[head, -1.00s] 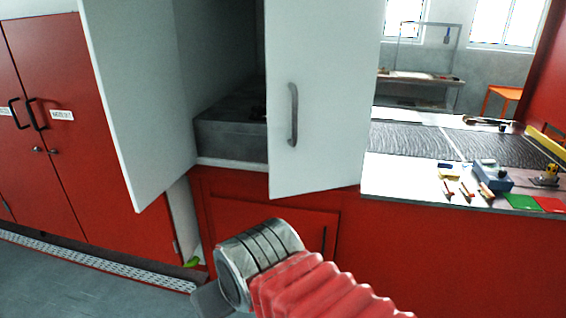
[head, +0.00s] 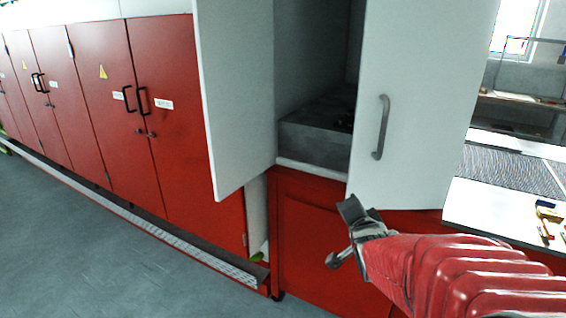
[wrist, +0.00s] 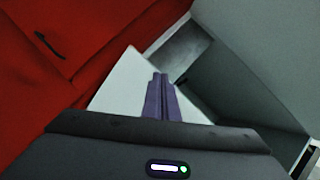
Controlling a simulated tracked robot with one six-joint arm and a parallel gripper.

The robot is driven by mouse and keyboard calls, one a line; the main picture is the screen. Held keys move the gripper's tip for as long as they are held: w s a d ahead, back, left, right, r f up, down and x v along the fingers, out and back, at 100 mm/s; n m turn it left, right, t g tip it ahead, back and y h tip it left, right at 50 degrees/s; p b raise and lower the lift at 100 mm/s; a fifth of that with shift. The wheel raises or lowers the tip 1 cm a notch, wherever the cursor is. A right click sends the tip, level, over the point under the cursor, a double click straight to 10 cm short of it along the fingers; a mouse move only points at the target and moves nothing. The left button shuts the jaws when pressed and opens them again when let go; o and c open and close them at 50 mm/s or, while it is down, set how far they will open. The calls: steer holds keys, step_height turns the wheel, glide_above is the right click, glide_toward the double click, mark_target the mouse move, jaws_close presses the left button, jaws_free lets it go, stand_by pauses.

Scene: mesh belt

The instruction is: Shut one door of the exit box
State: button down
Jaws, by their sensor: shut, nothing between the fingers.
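The exit box is a tall white cabinet with a dark grey interior (head: 312,75), standing on a red base. Its left door (head: 237,110) and its right door (head: 425,100) both stand open. The right door carries a grey bar handle (head: 382,127). In the wrist view my gripper (wrist: 160,78) is shut and empty. It points towards a pale panel (wrist: 122,80), with grey panels to the right; which door each is, I cannot tell.
A row of red cabinets (head: 95,110) runs along the left, with a pale grating (head: 130,215) at its foot. The grey floor (head: 80,260) at the left is clear. A mesh belt (head: 515,170) and a white worktop (head: 500,215) lie to the right.

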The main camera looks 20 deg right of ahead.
steer(key=d+m+t+h, duration=0.1)
steer(key=d+m+t, duration=0.2)
steer(key=d+m, duration=0.3)
steer(key=shift+d+r, duration=0.15)
steer(key=shift+d, duration=1)
